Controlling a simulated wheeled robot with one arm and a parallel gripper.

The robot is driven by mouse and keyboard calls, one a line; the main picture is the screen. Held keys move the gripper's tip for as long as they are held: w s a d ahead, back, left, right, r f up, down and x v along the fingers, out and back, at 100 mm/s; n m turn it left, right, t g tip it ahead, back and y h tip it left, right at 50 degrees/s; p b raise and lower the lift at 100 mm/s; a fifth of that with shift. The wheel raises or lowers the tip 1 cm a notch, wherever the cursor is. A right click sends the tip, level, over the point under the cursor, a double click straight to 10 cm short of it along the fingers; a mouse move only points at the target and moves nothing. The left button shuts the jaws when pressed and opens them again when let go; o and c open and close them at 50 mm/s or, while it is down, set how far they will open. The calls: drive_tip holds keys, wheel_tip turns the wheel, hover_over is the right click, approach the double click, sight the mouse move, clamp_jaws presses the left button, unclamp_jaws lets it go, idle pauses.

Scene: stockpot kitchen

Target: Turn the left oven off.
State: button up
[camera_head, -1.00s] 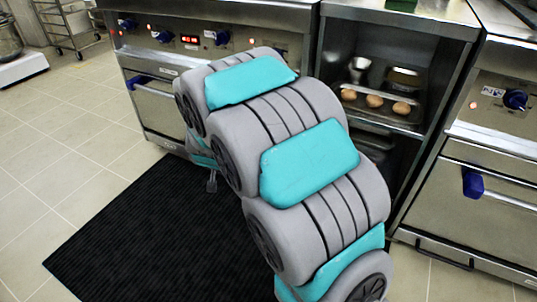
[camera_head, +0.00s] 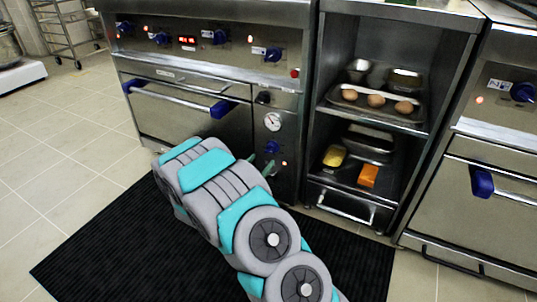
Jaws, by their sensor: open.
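The left oven (camera_head: 190,108) is a steel unit with a wide door and bar handle. Its top panel has several blue knobs, including one at the right end (camera_head: 268,53), a lit red display (camera_head: 188,41) and glowing lights. Its narrow right-hand panel holds a dark knob (camera_head: 263,98), a round gauge (camera_head: 273,121), a blue knob (camera_head: 271,146) and a lit orange-red light (camera_head: 284,163). My gripper (camera_head: 261,165) is open, its tips just showing past my arm near the lower part of that panel. My arm hides most of it; I cannot tell whether it touches anything.
An open shelf holds a tray of eggs (camera_head: 376,100), with yellow and orange food (camera_head: 368,175) below. Another oven (camera_head: 490,180) stands at right. A black mat (camera_head: 110,245) lies on the floor, with clear tiles at left. The left oven's handle (camera_head: 175,97) sticks out.

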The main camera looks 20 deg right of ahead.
sight(269, 152)
drive_tip(key=shift+x, duration=3.35)
clamp_jaws()
